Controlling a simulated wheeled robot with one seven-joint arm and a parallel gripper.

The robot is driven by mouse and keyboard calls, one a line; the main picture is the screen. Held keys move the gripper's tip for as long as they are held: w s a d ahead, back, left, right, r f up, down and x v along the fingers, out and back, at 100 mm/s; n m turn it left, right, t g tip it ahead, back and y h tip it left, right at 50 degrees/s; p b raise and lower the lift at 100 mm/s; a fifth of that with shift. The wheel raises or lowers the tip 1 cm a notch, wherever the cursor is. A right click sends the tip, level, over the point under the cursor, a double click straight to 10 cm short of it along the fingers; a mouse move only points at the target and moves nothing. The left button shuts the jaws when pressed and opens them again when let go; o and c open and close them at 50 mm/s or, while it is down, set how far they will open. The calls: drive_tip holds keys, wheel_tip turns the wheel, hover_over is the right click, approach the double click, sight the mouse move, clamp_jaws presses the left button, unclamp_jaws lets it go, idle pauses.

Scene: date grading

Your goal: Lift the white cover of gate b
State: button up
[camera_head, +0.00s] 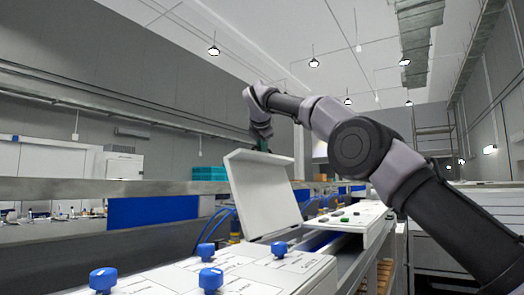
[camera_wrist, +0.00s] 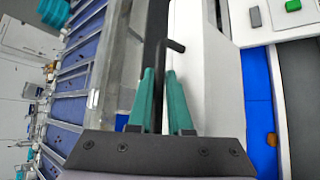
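The white cover (camera_head: 262,198) stands tipped up steeply in the head view, with a bent flange along its top edge. In the wrist view the white cover (camera_wrist: 207,75) shows as a pale panel right of the fingers. My gripper (camera_head: 262,146) is at the cover's top edge, partly hidden behind the flange. In the wrist view the teal fingers of my gripper (camera_wrist: 160,72) lie close on either side of a dark bar handle (camera_wrist: 157,28), which has a short side peg. No gate letter is readable.
White panels with blue knobs (camera_head: 210,279) stand in front, lower left. A white control box (camera_head: 345,219) with green and dark buttons lies right of the cover. A long grey rail (camera_head: 90,189) runs behind.

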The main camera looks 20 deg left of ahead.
drive_tip(key=o, duration=0.3)
drive_tip(key=v, duration=1.1)
drive_tip(key=shift+w, duration=0.1)
